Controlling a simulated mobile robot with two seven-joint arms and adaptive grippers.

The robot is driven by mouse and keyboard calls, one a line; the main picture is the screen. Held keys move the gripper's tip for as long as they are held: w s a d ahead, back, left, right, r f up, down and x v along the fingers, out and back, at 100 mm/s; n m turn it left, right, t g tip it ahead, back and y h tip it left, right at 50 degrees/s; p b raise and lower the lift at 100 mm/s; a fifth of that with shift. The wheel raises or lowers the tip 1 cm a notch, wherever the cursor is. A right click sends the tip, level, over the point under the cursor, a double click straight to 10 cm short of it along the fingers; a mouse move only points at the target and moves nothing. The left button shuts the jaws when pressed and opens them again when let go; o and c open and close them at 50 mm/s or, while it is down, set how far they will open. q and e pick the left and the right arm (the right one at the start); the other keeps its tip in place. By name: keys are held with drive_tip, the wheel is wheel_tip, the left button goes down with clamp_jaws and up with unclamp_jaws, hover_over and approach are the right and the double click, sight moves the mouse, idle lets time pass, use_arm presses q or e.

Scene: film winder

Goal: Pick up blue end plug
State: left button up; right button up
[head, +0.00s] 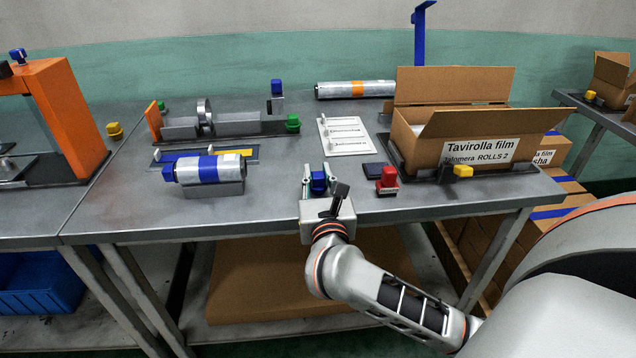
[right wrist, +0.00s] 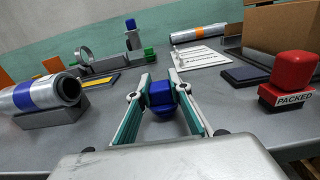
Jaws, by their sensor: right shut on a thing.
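The blue end plug (head: 319,182) is between the fingers of my right gripper (head: 319,188), near the front edge of the table. In the right wrist view the plug (right wrist: 161,97) sits between the two green-lined fingers (right wrist: 162,110), which are shut on it. Their pads hide parts of its sides. A film roll (head: 208,169) with a blue band lies on a grey cradle left of my right gripper. A blue piece (head: 168,173) shows at its left end. In the wrist view its near end shows a dark open core (right wrist: 68,89). My left gripper is not in view.
A red stamp (head: 388,181) and a dark pad (head: 374,171) stand close right of the gripper. An open carton (head: 455,143) is further right. The winder (head: 225,125), a white label sheet (head: 344,136) and another roll (head: 355,89) lie behind.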

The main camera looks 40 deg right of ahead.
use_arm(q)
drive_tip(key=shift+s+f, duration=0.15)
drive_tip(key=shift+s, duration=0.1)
use_arm(e)
drive_tip(key=shift+r, duration=0.35)
wheel_tip(320, 180, up, 10)
drive_tip(key=p, duration=0.3)
wheel_tip(320, 180, up, 9)
drive_tip(key=p, duration=0.3)
hover_over(318, 173)
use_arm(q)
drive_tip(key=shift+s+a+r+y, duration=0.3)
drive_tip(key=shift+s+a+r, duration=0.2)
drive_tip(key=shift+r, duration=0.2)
use_arm(e)
drive_tip(key=shift+r, duration=0.15)
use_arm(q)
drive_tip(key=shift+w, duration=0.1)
